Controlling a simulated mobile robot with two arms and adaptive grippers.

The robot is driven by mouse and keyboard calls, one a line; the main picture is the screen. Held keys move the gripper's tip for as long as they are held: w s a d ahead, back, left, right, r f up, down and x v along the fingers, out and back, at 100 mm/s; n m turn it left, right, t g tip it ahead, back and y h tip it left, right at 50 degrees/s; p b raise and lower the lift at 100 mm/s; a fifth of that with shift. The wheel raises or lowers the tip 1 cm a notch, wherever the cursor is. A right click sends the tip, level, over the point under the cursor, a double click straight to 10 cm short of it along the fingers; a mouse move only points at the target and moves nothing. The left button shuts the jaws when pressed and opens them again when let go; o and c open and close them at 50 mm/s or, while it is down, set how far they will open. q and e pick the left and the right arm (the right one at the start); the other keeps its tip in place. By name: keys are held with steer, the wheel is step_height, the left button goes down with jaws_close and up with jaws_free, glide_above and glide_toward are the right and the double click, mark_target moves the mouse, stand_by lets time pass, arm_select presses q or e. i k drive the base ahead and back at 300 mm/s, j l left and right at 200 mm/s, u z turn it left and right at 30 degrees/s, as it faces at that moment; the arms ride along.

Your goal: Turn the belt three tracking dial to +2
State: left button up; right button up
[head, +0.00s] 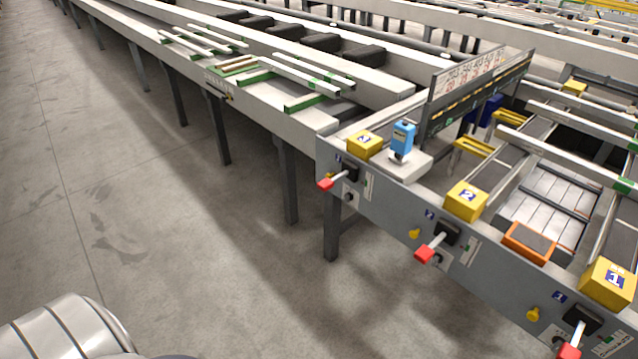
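The belt three station is at the left end of the grey front panel (400,210) in the head view, below a yellow block marked 3 (365,144). A red-handled lever (327,183) sticks out there from a black mount. Just below it is a small dark round knob (348,197) on a pale plate, which looks like the tracking dial. Its pointer and marks are too small to read. Neither gripper is in view. Only a silver, dark-striped part of my own body shows at the lower left.
Yellow blocks marked 2 (466,201) and 1 (608,283) stand further right, each with a red lever below. A blue device (403,138) stands on a pale block beside block 3. Bare concrete floor (130,200) lies left of the panel.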

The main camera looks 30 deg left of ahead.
mark_target(348, 197)
steer(key=i+j, duration=0.1)
steer(key=j, duration=0.4)
steer(key=i+j, duration=0.1)
steer(key=j, duration=0.45)
steer(key=i+j, duration=0.1)
steer(key=j, duration=0.4)
steer(key=i+j, duration=0.1)
steer(key=j, duration=0.4)
steer(key=i+j, duration=0.1)
steer(key=j, duration=0.4)
steer(key=z, duration=0.05)
